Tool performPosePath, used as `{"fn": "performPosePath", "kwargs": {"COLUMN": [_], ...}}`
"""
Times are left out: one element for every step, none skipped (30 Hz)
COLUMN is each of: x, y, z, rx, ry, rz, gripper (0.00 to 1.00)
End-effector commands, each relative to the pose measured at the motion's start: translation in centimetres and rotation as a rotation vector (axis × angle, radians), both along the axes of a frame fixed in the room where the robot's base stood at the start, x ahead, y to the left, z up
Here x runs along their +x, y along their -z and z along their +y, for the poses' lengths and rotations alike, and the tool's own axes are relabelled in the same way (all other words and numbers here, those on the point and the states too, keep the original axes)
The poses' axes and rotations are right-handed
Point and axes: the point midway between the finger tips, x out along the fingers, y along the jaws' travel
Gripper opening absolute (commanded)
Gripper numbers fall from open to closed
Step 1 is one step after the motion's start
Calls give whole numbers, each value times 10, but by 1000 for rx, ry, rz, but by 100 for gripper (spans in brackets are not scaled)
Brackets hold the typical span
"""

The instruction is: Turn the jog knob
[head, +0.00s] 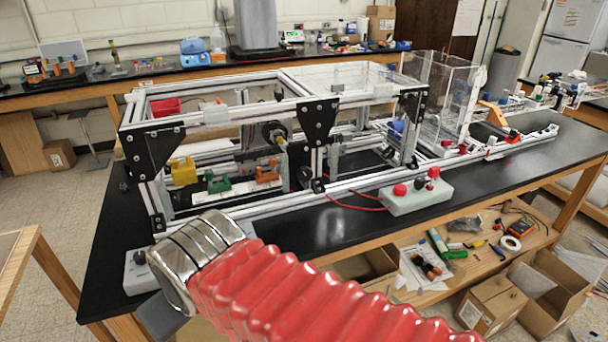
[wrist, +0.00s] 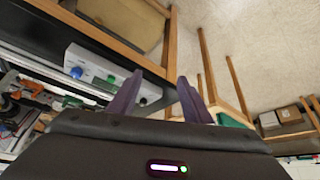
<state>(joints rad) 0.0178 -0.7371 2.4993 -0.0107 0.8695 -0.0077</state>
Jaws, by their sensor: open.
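A white control box (head: 132,280) sits at the front left corner of the black bench in the head view. A small dark knob (head: 140,257) is on it; my arm hides its right part. In the wrist view a white control box (wrist: 91,62) lies left of my gripper (wrist: 160,77). Which part is the jog knob is not certain. My gripper is open and empty, its two purple fingers apart. It does not clearly show in the head view.
An aluminium extrusion frame (head: 240,112) stands on the black bench (head: 105,240) behind the box. Another white box (head: 405,202) with red knobs is farther right. A wooden table edge (head: 20,250) is at far left. Open floor lies between it and the bench.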

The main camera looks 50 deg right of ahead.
Motion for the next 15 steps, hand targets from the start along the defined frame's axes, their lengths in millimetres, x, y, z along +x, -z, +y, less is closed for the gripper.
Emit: {"fn": "performPosePath", "kwargs": {"x": [6,11,18,24,30,39,45,52,61,67,73,80,84,89,94], "y": [2,2,3,3,4,5,5,6,6,7,7,8,8,9,10], "z": [-8,-14,-23,-30,-38,-50,-60,-71,-85,-96,-106,-121,-132,-143,-157], "rx": [-11,-21,-38,-50,-67,-90,-108,-129,-157,-179,-200,-229,-250,-272,-300], "ry": [13,23,33,41,49,60,69,77,86,92,98,103,108,111,115], "rz": [-8,-18,-34,-47,-61,-81,-98,-114,-138,-154,-171,-190,-205,-220,-239], "gripper": [49,51,52,52,52,52,52,52,52,52,52,52,52,52,52]}}
